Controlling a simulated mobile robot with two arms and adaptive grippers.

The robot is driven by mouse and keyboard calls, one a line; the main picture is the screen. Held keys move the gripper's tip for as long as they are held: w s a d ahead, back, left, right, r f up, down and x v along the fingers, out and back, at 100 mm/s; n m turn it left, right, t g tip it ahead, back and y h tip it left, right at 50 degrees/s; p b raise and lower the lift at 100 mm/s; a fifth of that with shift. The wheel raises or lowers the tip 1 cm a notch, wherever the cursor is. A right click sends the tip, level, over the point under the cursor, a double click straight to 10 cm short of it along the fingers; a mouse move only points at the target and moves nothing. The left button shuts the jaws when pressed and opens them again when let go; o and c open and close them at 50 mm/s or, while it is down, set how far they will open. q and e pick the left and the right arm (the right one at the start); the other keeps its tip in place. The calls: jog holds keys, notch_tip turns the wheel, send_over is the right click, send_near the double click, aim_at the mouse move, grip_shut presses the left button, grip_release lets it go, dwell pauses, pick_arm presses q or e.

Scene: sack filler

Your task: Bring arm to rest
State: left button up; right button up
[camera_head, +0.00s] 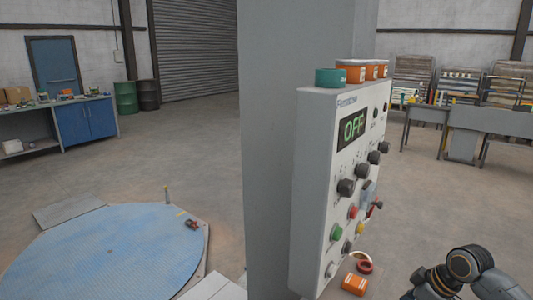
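My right arm (468,265) comes in at the lower right corner, bent, with dark grey links. A dark part at its left end, which may be the gripper, is cut off by the bottom edge, and I cannot make out its fingers. It is to the right of the control panel (312,200) and appears apart from it. Below the display are black knobs and a green button (336,232). My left arm and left gripper are not in view.
A grey column (268,150) stands behind the panel. A blue round platform (105,255) lies at the lower left. Workbenches stand at the far left (88,120) and right (460,143). Open floor lies between.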

jog(key=s+d+f+m+h, duration=0.1)
jog(key=s+f+m, duration=0.3)
jog(key=f, duration=1.2)
jog(key=s+d+f+m+h, duration=0.15)
jog(key=s+f, duration=0.35)
jog(key=f, duration=1.2)
jog(key=s+a+f+m+g+h, duration=0.1)
jog(key=s+a+f, duration=0.1)
jog(key=s+f, duration=0.65)
jog(key=s+a+f, duration=0.3)
jog(key=s+f, duration=0.3)
jog(key=s, duration=0.6)
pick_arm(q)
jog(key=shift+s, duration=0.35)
pick_arm(e)
jog(key=s+a+f, duration=0.2)
jog(key=s+a, duration=0.1)
jog(key=s, duration=0.6)
jog(key=s+a+f+g, duration=0.1)
jog(key=s+a+f, duration=0.2)
jog(key=s, duration=0.6)
jog(key=shift+s+a, duration=0.4)
jog(key=shift+a, duration=0.15)
